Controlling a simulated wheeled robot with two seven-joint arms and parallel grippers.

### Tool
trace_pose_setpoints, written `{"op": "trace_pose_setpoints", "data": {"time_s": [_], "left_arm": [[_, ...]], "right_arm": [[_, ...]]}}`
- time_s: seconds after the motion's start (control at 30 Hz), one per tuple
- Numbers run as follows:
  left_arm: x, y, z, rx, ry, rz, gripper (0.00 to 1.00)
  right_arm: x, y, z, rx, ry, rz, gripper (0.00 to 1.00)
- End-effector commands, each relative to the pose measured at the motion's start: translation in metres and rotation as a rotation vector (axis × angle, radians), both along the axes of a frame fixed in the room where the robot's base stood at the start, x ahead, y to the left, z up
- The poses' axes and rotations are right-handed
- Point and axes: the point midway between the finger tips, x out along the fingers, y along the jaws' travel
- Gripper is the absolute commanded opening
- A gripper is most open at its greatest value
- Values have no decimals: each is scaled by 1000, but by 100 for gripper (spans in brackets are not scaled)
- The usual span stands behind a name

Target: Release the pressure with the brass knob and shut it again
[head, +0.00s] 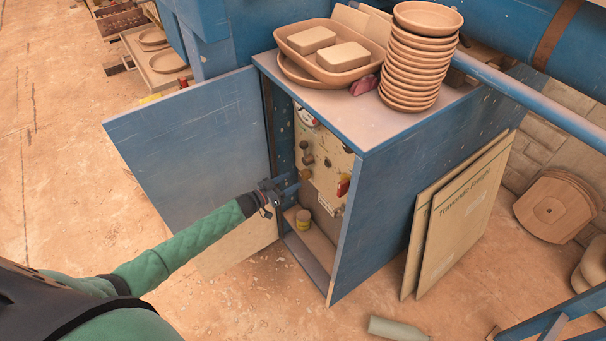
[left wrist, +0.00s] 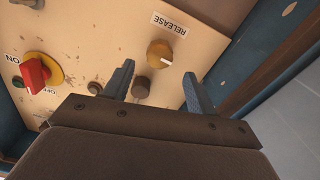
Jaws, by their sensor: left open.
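The brass knob (left wrist: 159,54) is on the cream panel (left wrist: 110,30) in the left wrist view, beside a label reading RELEASE. In the head view the knob (head: 305,174) shows small inside the open blue cabinet, just past my gripper. My left gripper (left wrist: 163,82) is open and empty. Its two blue fingers point at the panel, and the knob appears between and beyond the fingertips, apart from them. In the head view my left gripper (head: 287,189) is at the cabinet opening. My right gripper is not in view.
A red switch on a yellow base (left wrist: 38,72) and dark knobs (left wrist: 140,87) share the panel. The cabinet door (head: 195,145) stands open at left. Stacked plates (head: 418,55) and a tray (head: 325,50) sit on top.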

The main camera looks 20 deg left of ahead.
Motion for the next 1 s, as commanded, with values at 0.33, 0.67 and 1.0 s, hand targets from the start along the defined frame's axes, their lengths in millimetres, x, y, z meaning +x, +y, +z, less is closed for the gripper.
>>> {"op": "trace_pose_setpoints", "data": {"time_s": [0.33,0.67,1.0], "left_arm": [[39,-31,2,2,-1,0,57],[51,-40,0,3,-1,0,57],[51,-40,0,3,-1,0,24]], "right_arm": [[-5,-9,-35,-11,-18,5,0],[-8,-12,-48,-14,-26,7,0],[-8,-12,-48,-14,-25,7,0]]}}
